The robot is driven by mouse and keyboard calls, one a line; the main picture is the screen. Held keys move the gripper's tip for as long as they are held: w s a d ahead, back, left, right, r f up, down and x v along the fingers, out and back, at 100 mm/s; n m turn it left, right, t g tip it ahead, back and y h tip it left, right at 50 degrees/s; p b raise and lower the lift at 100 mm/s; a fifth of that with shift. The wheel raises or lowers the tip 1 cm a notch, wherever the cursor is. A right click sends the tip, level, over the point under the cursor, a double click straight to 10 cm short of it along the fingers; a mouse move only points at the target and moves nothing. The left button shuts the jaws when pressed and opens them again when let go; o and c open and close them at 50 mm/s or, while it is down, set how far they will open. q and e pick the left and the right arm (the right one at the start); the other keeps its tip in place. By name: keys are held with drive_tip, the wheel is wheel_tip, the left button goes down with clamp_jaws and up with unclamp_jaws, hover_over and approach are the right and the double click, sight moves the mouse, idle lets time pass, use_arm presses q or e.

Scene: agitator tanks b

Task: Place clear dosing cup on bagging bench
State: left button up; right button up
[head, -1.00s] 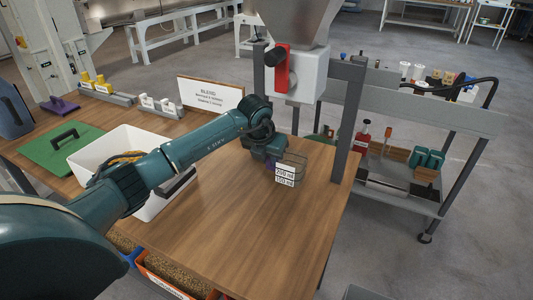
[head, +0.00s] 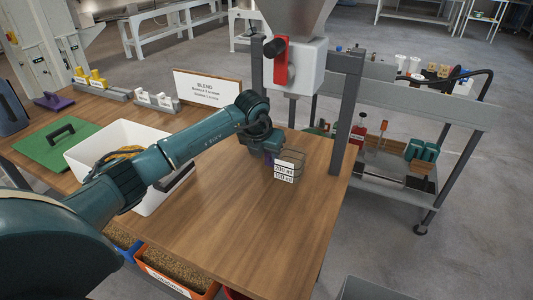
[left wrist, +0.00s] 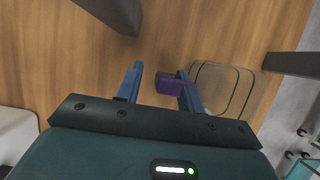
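The clear dosing cup (head: 297,163), with a white volume label on its side, stands upright on the wooden bench (head: 235,225) under the hopper. In the left wrist view the cup (left wrist: 228,88) is just beyond the right finger, and its purple handle (left wrist: 170,83) lies between the fingers, close to the right one. My left gripper (left wrist: 160,85) is open, with a clear gap between the left finger and the handle. In the head view my left gripper (head: 270,148) is beside the cup. My right gripper is not in view.
A grey post (head: 345,115) and the hopper outlet with a red lever (head: 281,65) stand close behind the cup. A white bin (head: 128,140), a green lid (head: 58,146) and a BLEND sign (head: 207,92) are on the left. The bench front is clear.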

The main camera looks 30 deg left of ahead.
use_arm(q)
drive_tip(key=v, duration=1.2)
drive_tip(key=shift+b, duration=0.3)
